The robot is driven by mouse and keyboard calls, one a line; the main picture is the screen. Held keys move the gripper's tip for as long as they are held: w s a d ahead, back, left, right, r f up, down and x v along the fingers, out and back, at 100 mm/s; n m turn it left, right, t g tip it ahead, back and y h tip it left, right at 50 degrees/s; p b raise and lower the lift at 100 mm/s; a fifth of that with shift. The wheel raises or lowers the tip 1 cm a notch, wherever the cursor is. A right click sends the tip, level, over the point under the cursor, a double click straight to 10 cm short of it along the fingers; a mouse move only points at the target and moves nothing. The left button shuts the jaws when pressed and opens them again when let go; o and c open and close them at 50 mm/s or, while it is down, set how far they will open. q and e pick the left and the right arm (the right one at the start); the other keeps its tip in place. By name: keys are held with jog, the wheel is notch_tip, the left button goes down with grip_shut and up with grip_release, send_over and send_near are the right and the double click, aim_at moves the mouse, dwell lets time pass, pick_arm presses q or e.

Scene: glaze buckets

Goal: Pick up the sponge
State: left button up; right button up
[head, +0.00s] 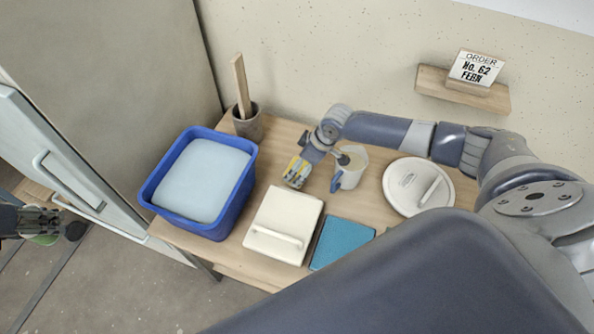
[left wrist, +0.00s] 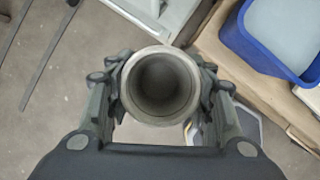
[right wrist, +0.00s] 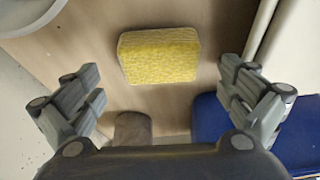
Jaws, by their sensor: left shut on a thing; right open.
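The yellow sponge (right wrist: 158,55) lies on the wooden table, between and ahead of the fingers in the right wrist view. In the head view only part of the sponge (head: 297,174) shows under my right gripper (head: 299,170). My right gripper (right wrist: 160,98) is open above the sponge, with a gap on both sides. My left gripper (head: 40,221) is out over the floor at the left edge of the head view. In the left wrist view my left gripper (left wrist: 162,95) is shut on a round hollow cup (left wrist: 162,85), its rim facing the camera.
A white jug (head: 351,168) with a blue handle stands close beside my right gripper. The blue bucket (head: 222,222), a square lid (head: 283,220), a teal slab (head: 342,243), a round lid (head: 407,190) and a brown pot (head: 248,126) with a stick surround it.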

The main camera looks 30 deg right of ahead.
jog(key=shift+x, duration=1.75)
jog(key=shift+s, duration=0.1)
jog(key=shift+c, duration=0.3)
jog(key=c, duration=0.9)
jog(key=shift+d, duration=0.1)
notch_tip(320, 180, up, 10)
